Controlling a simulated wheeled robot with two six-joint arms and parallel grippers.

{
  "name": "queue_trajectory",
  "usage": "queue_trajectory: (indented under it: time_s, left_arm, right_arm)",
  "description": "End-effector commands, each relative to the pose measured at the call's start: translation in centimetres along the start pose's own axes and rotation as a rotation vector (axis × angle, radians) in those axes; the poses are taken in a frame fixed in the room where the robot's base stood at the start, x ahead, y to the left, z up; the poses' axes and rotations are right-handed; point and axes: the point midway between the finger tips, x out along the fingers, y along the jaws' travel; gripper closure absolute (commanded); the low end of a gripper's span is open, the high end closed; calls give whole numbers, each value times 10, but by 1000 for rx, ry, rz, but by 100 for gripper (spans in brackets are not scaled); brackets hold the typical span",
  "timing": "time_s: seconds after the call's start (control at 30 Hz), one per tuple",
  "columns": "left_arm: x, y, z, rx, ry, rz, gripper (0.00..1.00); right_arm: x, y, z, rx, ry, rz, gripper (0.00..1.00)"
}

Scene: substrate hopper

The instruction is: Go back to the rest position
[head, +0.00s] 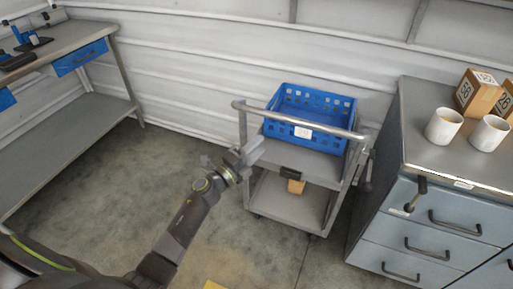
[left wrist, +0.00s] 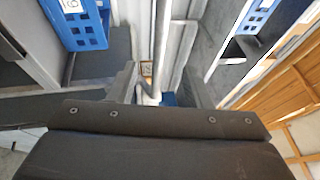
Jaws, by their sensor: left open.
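My left gripper (head: 254,152) is in the middle of the head view, at the end of my arm reaching up from the bottom. It is open, and I see nothing held in it. It appears in front of the grey cart's left side; I cannot tell whether it touches the cart. In the left wrist view its two fingers (left wrist: 160,88) stand apart, with a grey bar showing between them. My right gripper is not in view.
A grey cart (head: 282,203) carries a blue crate (head: 330,101) on top. A drawer cabinet (head: 405,235) at right bears two white cups (head: 443,126) and cardboard boxes (head: 477,92). A workbench (head: 75,40) stands at left. Floor (head: 110,210) between bench and cart is clear.

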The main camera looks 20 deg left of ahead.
Motion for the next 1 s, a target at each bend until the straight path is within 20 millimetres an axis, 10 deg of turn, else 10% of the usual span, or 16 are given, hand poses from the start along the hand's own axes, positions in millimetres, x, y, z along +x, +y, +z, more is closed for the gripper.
queue_trajectory:
  time_s: [0.27, 0.47, 0.7, 1.0]
  left_arm:
    - [-3, 8, 2, -24, -13, 14, 55]
    - [-50, 90, 15, -284, -178, 160, 55]
    - [-173, 227, 12, -708, -530, 417, 55]
    - [-364, 341, -47, -1105, -1015, 700, 55]
  right_arm:
    - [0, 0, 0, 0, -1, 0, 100]
    - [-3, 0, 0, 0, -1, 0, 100]
    - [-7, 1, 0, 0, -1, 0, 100]
    - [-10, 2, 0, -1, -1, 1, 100]
